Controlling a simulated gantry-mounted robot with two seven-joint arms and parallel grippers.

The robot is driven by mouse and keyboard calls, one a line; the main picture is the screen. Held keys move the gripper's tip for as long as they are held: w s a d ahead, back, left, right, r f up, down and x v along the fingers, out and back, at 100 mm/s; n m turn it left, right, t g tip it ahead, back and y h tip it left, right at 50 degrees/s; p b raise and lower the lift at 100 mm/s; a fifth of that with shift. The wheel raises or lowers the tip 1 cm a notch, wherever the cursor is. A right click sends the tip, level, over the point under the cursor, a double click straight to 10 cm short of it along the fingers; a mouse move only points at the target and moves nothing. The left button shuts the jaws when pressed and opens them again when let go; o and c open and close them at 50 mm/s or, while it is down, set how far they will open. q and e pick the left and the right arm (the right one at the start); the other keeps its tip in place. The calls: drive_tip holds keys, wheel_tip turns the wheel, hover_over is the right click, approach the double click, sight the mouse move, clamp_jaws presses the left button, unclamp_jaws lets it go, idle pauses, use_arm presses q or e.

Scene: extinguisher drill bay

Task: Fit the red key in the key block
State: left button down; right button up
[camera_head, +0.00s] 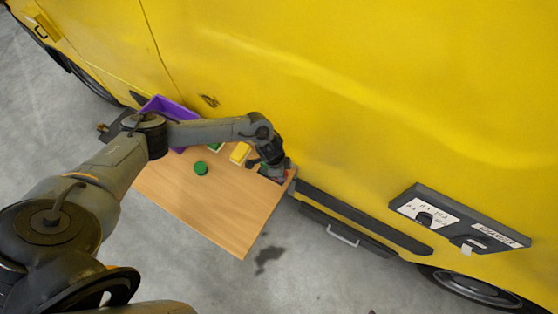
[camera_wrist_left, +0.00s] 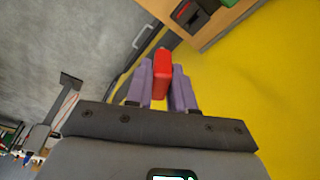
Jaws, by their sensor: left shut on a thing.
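My left gripper (camera_wrist_left: 162,78) is shut on the red key (camera_wrist_left: 161,74), which stands out between its two fingers in the left wrist view. In the head view this gripper (camera_head: 268,162) is at the right end of the wooden table. A dark block with a red patch on top (camera_wrist_left: 192,13), which looks like the key block, sits near the table edge in the left wrist view. The key appears apart from it. In the head view my wrist largely hides this area. My right gripper is not in view.
The wooden table (camera_head: 213,205) bears a green round thing (camera_head: 201,168), a yellow block (camera_head: 240,152) and a purple bin (camera_head: 183,111) at its back left. A yellow vehicle (camera_head: 330,90) stands close behind the table. The table's front is clear.

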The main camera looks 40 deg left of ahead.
use_arm(q)
drive_tip(key=shift+w+a+f+m+g+h+b, duration=0.1)
drive_tip(key=shift+w+a+f+m+g+b, duration=0.1)
drive_tip(key=shift+w+a+f+m+b, duration=0.65)
drive_tip(key=shift+w+a+f+m+g+h+b, duration=0.1)
drive_tip(key=shift+w+a+f+m+g+b, duration=0.15)
drive_tip(key=shift+a+f+m+b, duration=0.65)
drive_tip(key=shift+w+a+f+m+g+h+b, duration=0.15)
drive_tip(key=shift+w+a+f+m+b, duration=0.35)
drive_tip(key=shift+f+m+b, duration=0.85)
drive_tip(key=shift+d+f+n+p, duration=0.1)
drive_tip(key=shift+f+n+p, duration=0.2)
drive_tip(key=shift+n+p, duration=0.15)
drive_tip(key=shift+a+b+x, duration=0.2)
drive_tip(key=shift+b+x, duration=0.7)
drive_tip(key=shift+x, duration=0.1)
drive_tip(key=shift+a+b+x, duration=0.25)
drive_tip(key=shift+b+x, duration=0.6)
drive_tip(key=shift+x, duration=0.15)
drive_tip(key=c, duration=0.9)
unclamp_jaws()
